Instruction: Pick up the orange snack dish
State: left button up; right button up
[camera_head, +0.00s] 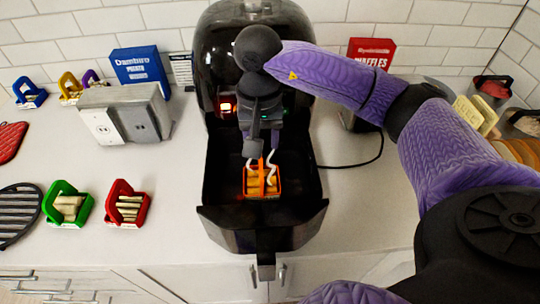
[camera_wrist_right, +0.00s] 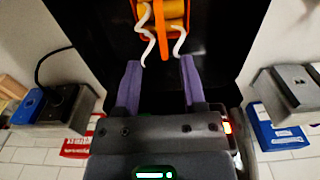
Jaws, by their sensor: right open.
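The orange snack dish (camera_head: 263,194) sits inside the black open drawer of the air fryer (camera_head: 225,215). It holds yellow-tan pieces and has an orange handle across it. My right gripper (camera_head: 260,158) reaches down into the drawer from above, at the back side of the dish. In the right wrist view the dish (camera_wrist_right: 162,46) shows at the top, with my two purple fingers apart and their thin white curved tips on either side of its handle. The gripper is open; I cannot tell whether the tips touch the dish. My left gripper is not in view.
Green (camera_head: 67,203) and red (camera_head: 127,203) snack dishes stand on the counter left of the drawer. A grey toaster (camera_head: 125,112) and a blue box (camera_head: 140,66) are behind them. A red box (camera_head: 371,52) stands at the back right. The drawer walls surround the gripper.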

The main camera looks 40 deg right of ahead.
aim_at(261, 172)
jog(key=f, duration=0.9)
jog(key=shift+s+a+f+b, duration=0.2)
jog(key=shift+a+f+b, duration=0.05)
jog(key=shift+b, duration=0.1)
grip_shut()
jog(key=shift+r, duration=0.1)
dwell(0.7)
